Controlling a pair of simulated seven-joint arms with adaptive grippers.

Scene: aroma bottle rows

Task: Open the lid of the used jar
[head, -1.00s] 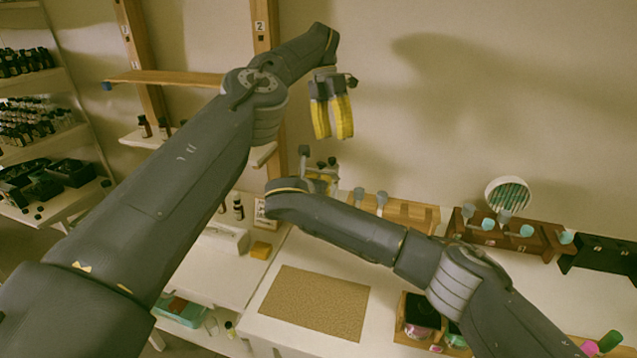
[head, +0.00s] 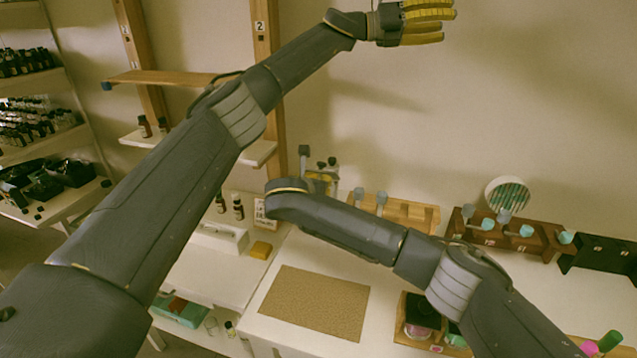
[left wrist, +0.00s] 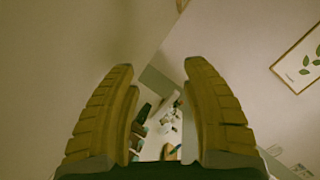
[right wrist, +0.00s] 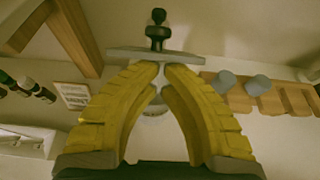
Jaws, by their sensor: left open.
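I cannot tell which jar is the used one. A dark-topped jar (head: 418,309) with pinkish contents stands in a wooden box at the lower right of the head view, partly hidden by my right arm. My left gripper (head: 447,25) is open and empty, high in front of the wall, far from the jars. Its spread fingers (left wrist: 160,75) show in the left wrist view. My right gripper (right wrist: 160,66) has its fingertips close together just before a grey plate with a dark knob. Whether they grip it is unclear.
A brown mat (head: 315,303) lies bare on the white table. A wooden rack (head: 400,212) and a darker rack (head: 510,236) stand along the wall. A yellow block (head: 261,250), a white box (head: 218,237) and small bottles (head: 238,208) sit left of the mat.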

